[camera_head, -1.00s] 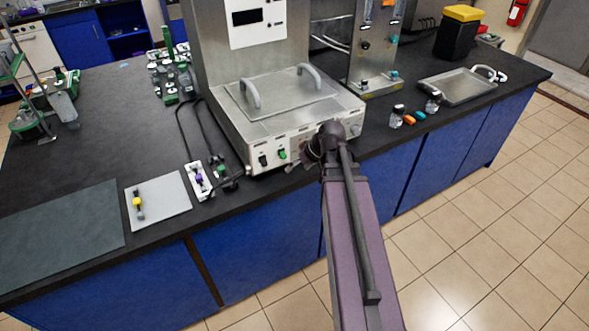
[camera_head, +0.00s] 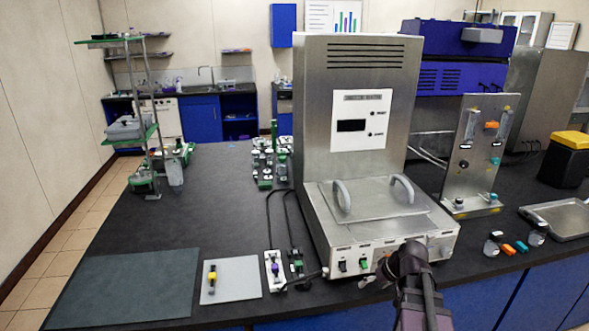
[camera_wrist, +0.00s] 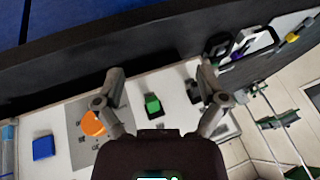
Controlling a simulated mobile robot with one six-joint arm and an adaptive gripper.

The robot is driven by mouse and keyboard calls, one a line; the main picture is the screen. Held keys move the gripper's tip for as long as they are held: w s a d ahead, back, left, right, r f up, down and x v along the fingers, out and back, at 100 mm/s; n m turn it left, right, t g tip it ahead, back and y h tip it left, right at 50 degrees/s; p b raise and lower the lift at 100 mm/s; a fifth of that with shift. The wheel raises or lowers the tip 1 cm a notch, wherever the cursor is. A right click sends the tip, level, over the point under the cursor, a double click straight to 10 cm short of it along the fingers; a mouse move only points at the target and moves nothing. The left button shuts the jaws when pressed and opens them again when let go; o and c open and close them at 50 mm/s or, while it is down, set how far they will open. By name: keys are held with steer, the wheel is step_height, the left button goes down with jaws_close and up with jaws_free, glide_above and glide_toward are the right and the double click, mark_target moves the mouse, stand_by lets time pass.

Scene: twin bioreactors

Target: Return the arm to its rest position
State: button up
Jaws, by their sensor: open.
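My arm (camera_head: 411,290) reaches up from the bottom right of the head view to the front panel of the steel bioreactor unit (camera_head: 352,60). My gripper shows in the wrist view (camera_wrist: 161,72), with its two fingers wide apart and nothing between the tips. The head view mostly hides it behind my wrist. A green switch (camera_wrist: 152,104) on the white panel appears between the fingers, and a black switch (camera_wrist: 193,92) is beside the right finger. Both switches also show in the head view, the green one (camera_head: 363,264) and the black one (camera_head: 342,266). Contact cannot be told.
The dark bench (camera_head: 190,225) carries a grey plate with a yellow-topped piece (camera_head: 212,277), a small purple-knobbed device (camera_head: 274,268), bottles (camera_head: 493,245) and a metal tray (camera_head: 553,207). A flow-meter panel (camera_head: 478,150) stands right of the unit. The bench's left middle is clear.

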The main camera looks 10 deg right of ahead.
steer(key=s+a+f+g+h, duration=0.2)
steer(key=s+a, duration=0.5)
steer(key=a, duration=0.6)
steer(key=shift+m+g+h, duration=0.3)
steer(key=shift+g+h, duration=0.6)
steer(key=shift+h, duration=0.1)
